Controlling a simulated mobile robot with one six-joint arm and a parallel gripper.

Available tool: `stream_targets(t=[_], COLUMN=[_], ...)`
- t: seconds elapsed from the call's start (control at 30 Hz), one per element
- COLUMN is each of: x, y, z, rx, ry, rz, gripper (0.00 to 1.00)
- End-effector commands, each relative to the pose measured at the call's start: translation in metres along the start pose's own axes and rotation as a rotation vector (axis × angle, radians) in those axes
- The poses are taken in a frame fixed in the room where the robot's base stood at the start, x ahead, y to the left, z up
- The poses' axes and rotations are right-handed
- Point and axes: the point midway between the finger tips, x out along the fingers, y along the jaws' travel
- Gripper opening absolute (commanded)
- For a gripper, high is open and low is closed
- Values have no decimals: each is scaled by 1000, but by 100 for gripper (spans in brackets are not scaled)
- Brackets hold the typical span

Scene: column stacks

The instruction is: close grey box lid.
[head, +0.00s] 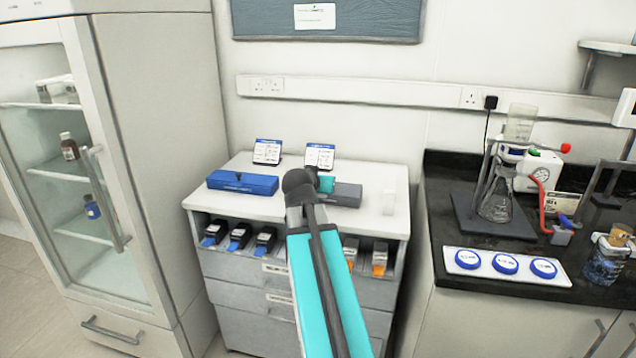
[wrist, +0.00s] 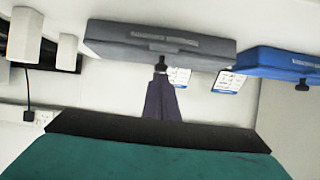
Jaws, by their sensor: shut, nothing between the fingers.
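The grey box (head: 347,194) lies on the white cabinet top, partly hidden behind my arm in the head view. Its lid looks down flat, level with the blue box beside it. The wrist view is upside down and shows the grey box (wrist: 160,45) with a dark latch on its front edge. My gripper (wrist: 163,98) shows there as dark fingers, shut and empty, pointing at the latch side. The tips appear close to the latch; whether they touch it I cannot tell. In the head view my arm hides the fingers.
A blue box (head: 242,182) lies left of the grey box. Two cards (head: 267,151) stand behind the boxes. White containers (head: 389,202) stand to the right. Pipettes (head: 238,236) sit in the shelf below. A black bench (head: 440,215) with glassware is further right.

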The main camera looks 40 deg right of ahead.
Motion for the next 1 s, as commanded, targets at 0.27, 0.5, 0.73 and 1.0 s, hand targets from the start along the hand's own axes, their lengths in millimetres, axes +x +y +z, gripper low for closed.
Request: stream_targets(t=[0.27,0.5,0.73,1.0], x=[5,-1,-16,-37], y=[5,5,2,1], z=[30,20,-8,-22], rx=[4,3,2,0], ry=[-70,-59,-30,3], rz=[23,18,5,-5], gripper=[0,0,0,0])
